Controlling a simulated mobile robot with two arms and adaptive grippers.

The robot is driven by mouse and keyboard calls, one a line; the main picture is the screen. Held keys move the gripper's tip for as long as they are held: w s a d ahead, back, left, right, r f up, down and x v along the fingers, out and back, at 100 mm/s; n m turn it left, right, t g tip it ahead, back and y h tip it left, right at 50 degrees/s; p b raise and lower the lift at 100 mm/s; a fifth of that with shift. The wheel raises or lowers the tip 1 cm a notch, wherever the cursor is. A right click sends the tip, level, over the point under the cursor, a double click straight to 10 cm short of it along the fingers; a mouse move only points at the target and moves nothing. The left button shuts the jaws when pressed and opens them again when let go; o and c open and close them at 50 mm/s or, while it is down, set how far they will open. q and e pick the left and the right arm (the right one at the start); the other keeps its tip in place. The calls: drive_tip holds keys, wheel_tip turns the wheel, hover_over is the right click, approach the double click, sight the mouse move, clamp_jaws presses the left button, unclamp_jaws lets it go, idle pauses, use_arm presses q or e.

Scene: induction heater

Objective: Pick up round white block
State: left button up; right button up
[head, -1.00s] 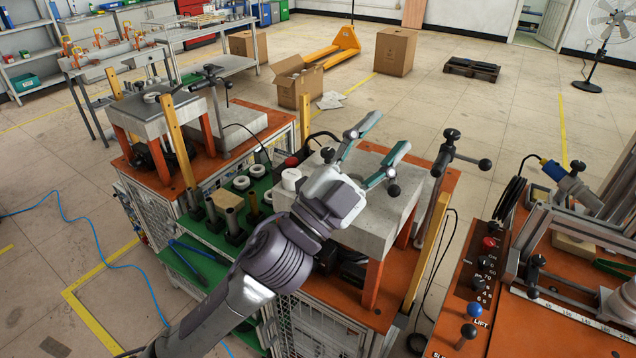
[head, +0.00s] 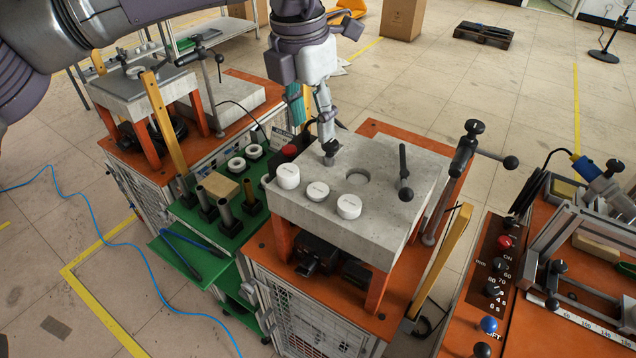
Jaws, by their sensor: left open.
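Three round white blocks stand in a slanted row on the front left part of the grey slab: a taller one (head: 288,177) at the left, a flat one (head: 317,191) in the middle and another (head: 349,207) at the right. My left gripper (head: 316,138) points down over the slab's back left edge, behind the blocks. It is open and empty, apart from the blocks in the picture. My right gripper is not in view.
The grey slab (head: 400,229) has a round hole and a black clamp rod (head: 404,172). A green tray (head: 190,210) at the left holds white rings, dark posts and a wooden block. A clamp post (head: 462,165) stands right of the slab.

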use_arm(q)
drive_tip(key=p, duration=0.2)
hover_over(318, 189)
wheel_tip(318, 189, down, 8)
drive_tip(key=shift+a+r, duration=0.1)
drive_tip(key=shift+a, duration=0.05)
drive_tip(key=f+p, duration=0.2)
drive_tip(key=f, duration=0.1)
drive_tip(key=f+p, duration=0.1)
drive_tip(key=shift+s+f, duration=0.25)
drive_tip(key=shift+f, duration=0.15)
drive_tip(key=shift+w+f, duration=0.15)
drive_tip(key=shift+f, duration=0.25)
drive_tip(key=c, duration=0.8)
drive_tip(key=shift+r, duration=0.1)
